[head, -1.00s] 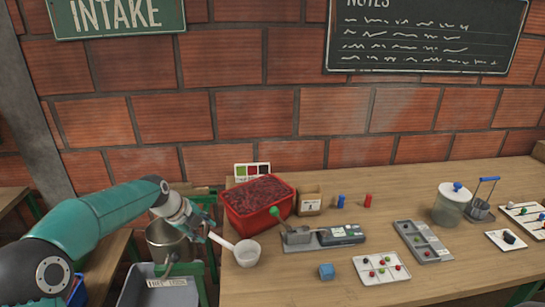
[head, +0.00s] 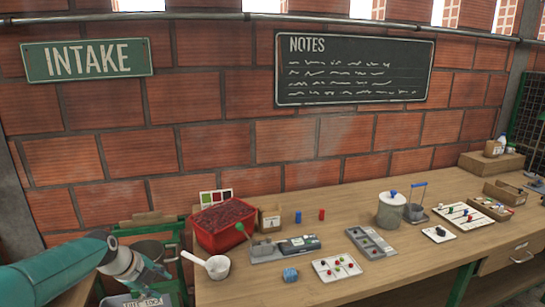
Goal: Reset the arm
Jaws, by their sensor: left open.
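My left arm comes in from the lower left, teal with a pale wrist. My right arm and gripper are out of view.
A red crate of dark red cherries (head: 222,238) stands behind the scoop.

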